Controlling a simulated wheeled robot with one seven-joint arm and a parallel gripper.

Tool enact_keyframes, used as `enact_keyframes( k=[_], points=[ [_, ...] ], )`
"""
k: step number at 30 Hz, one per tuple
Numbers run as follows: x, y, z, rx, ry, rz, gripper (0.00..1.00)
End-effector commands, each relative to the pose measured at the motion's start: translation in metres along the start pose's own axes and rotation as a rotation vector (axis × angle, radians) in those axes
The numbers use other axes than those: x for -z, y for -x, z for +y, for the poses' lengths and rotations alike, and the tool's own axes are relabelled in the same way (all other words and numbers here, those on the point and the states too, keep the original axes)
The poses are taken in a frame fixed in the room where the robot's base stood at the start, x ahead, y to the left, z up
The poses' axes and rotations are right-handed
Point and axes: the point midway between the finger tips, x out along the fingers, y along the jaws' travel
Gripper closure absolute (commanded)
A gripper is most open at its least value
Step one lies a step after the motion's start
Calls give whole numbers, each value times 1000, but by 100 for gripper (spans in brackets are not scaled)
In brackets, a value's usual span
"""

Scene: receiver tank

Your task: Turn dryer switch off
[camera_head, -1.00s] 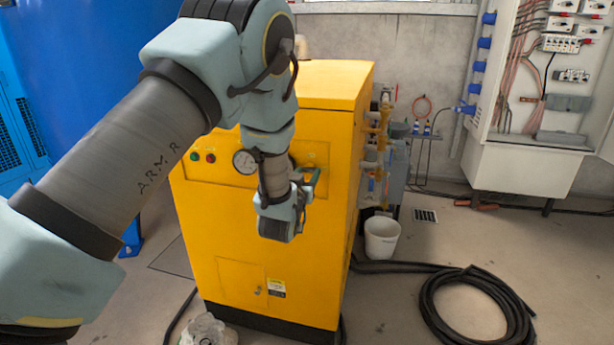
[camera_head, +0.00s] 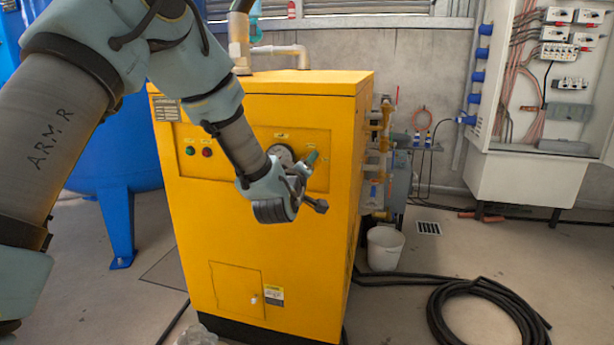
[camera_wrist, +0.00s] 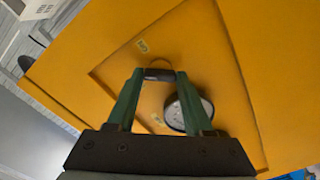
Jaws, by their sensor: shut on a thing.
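The yellow dryer cabinet (camera_head: 265,220) stands in the middle of the head view. Its recessed control panel carries a green light (camera_head: 190,150), a red light (camera_head: 207,152) and a round white-faced gauge (camera_wrist: 182,112). My gripper (camera_head: 314,182) is at the right part of this panel. In the wrist view its two green fingers close on a dark, bar-shaped switch handle (camera_wrist: 159,74) on the panel, with small labels near it. The gauge is partly behind one finger. In the head view the switch is hidden by my gripper, so its setting cannot be read.
Pipes and valves (camera_head: 378,150) run along the cabinet's right side, with a white bucket (camera_head: 385,248) below. A coiled black hose (camera_head: 485,315) lies on the floor at right. A blue tank (camera_head: 105,150) stands at left.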

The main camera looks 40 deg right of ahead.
Motion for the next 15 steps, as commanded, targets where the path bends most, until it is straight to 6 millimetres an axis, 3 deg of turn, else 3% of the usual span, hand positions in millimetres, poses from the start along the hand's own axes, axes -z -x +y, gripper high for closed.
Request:
enact_keyframes(
  k=[15],
  points=[
    [-1,0,-3,1,463,1,100]
  ],
)
